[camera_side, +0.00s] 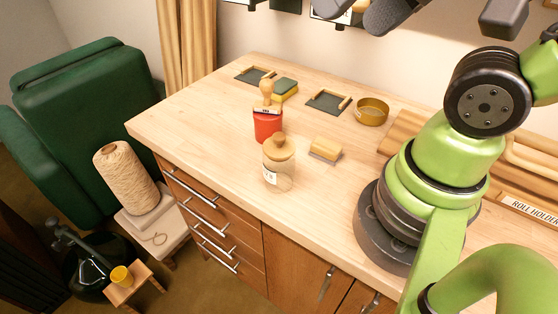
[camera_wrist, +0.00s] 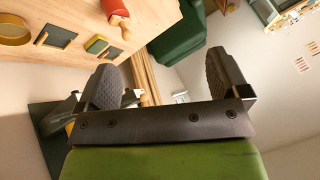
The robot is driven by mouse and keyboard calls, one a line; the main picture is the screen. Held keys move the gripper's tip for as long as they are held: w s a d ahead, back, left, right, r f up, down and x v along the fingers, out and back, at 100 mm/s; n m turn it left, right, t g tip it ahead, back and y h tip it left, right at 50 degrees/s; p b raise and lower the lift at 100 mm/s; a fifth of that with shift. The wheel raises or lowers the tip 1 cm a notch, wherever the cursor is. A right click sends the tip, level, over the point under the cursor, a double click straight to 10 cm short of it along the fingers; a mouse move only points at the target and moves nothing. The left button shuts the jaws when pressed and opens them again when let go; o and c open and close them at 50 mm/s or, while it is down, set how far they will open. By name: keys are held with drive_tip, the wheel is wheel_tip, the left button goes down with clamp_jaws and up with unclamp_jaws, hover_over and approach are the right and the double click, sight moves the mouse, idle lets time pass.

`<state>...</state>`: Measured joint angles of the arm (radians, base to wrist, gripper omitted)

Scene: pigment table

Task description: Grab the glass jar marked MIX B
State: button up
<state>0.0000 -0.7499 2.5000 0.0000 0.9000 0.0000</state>
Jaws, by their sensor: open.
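A glass jar (camera_side: 279,172) with a round wooden lid stands upright near the front edge of the wooden table in the side view. A pale label (camera_side: 270,177) is on its side, turned partly away, and too small to read. My gripper (camera_wrist: 166,78) shows in the wrist view with its two dark ridged fingers wide apart and nothing between them. In the side view only dark parts of it show at the top edge, high above the table and away from the jar. The jar is not visible in the wrist view.
A red container (camera_side: 267,124) with a wooden-handled tool stands close behind the jar. A yellowish block (camera_side: 326,149) lies to the jar's right. A brass bowl (camera_side: 372,111), dark trays (camera_side: 328,101) and a sponge (camera_side: 285,88) lie farther back. The table left of the jar is clear.

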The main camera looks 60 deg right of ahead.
drive_tip(key=shift+w, duration=0.1)
drive_tip(key=m+g+h, duration=0.1)
drive_tip(key=g+h, duration=0.1)
drive_tip(key=g, duration=0.5)
hover_over(279, 135)
wheel_tip(279, 135, down, 13)
drive_tip(key=shift+f, duration=0.2)
wheel_tip(279, 135, down, 11)
drive_tip(key=shift+r, duration=0.1)
drive_tip(key=shift+c, duration=0.4)
drive_tip(key=c, duration=1.3)
